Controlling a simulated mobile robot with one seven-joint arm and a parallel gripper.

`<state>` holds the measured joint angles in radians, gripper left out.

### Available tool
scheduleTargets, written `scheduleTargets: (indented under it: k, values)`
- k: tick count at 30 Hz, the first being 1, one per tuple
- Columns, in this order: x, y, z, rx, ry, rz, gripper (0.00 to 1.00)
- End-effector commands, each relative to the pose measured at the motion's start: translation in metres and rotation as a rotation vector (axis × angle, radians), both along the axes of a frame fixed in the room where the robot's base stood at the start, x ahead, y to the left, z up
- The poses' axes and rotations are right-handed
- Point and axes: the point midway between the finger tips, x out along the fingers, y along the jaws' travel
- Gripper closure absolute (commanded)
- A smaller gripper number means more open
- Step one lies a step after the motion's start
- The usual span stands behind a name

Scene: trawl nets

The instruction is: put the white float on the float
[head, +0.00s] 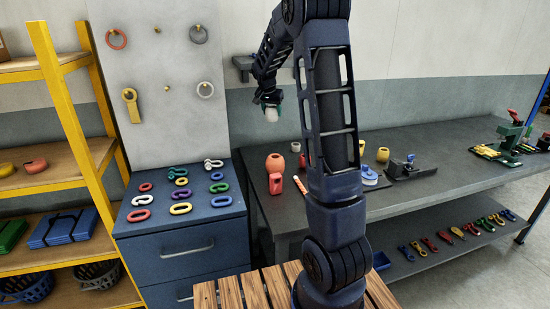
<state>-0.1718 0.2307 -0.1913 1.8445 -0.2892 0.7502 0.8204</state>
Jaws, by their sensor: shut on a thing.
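My gripper (269,103) is at the upper middle of the head view, raised above the left end of the dark workbench. It is shut on a small whitish rounded thing, the white float (271,115), which hangs below the fingers, clear of the bench. An orange rounded float (275,161) stands on the bench below it, apart from it. Yellow floats (383,155) stand further right, partly behind my arm. I cannot tell which float the task means.
A red block-like item (276,184) and an orange-and-white stick (304,183) lie near the bench's (440,178) front left. A blue-and-white round item (369,175) is right of my arm. A blue cabinet (190,245) holds several coloured links. A pegboard (165,60) stands behind.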

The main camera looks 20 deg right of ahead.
Motion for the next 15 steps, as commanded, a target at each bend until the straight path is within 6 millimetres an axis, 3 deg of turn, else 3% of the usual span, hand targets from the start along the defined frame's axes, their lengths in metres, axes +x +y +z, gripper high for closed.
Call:
scheduleTargets:
  k: [6, 15]
  values:
    - [-0.039, 0.003, 0.035, -0.003, -0.004, 0.042, 0.70]
    - [-0.062, 0.005, 0.049, -0.007, -0.001, 0.069, 0.70]
